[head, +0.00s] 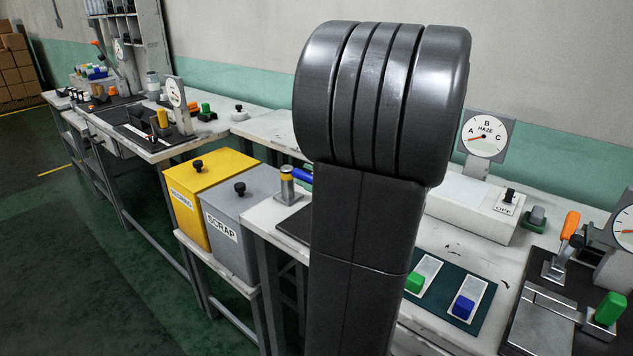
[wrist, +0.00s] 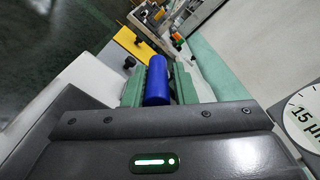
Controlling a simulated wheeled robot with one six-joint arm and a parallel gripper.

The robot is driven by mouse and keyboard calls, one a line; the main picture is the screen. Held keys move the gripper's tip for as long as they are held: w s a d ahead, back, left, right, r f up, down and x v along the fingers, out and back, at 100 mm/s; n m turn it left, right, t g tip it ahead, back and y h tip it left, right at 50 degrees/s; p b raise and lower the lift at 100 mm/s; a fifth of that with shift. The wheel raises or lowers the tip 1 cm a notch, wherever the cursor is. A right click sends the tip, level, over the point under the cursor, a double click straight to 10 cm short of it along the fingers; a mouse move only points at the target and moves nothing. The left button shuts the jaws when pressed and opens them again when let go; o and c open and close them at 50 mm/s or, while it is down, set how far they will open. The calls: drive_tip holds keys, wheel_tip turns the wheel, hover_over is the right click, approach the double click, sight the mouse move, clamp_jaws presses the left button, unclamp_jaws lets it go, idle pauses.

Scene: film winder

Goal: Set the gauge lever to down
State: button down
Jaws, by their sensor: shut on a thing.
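My gripper (wrist: 158,84) is shut on a blue cylindrical handle (wrist: 157,82), with green fingers on both sides of it. The handle's free end (head: 301,174) shows in the head view to the left of my arm, slanting close to level. It looks like the gauge lever's grip, but its base and pivot are hidden behind my arm and gripper body. A white dial reading "15 µm" (wrist: 306,118) stands at the right edge of the wrist view.
A yellow bin (head: 205,190) and a grey scrap bin (head: 235,225) stand left of the bench. A small yellow-topped post (head: 287,188) is close to the handle.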

drive_tip(key=shift+s+a+f+b, duration=0.1)
drive_tip(key=shift+s+f+b, duration=0.1)
drive_tip(key=shift+f+b, duration=0.4)
drive_tip(key=shift+s+a+f+b, duration=0.15)
drive_tip(key=shift+f+b, duration=0.25)
drive_tip(key=shift+f, duration=0.5)
drive_tip(key=c, duration=1.3)
unclamp_jaws()
drive_tip(key=shift+s, duration=0.1)
drive_tip(key=shift+d, duration=0.2)
drive_tip(key=shift+d, duration=0.2)
drive_tip(key=p+v, duration=0.1)
drive_tip(key=v, duration=1.2)
drive_tip(key=shift+s+r, duration=0.15)
drive_tip(key=shift+s, duration=0.05)
drive_tip(key=shift+w+a, duration=0.1)
drive_tip(key=shift+a, duration=0.05)
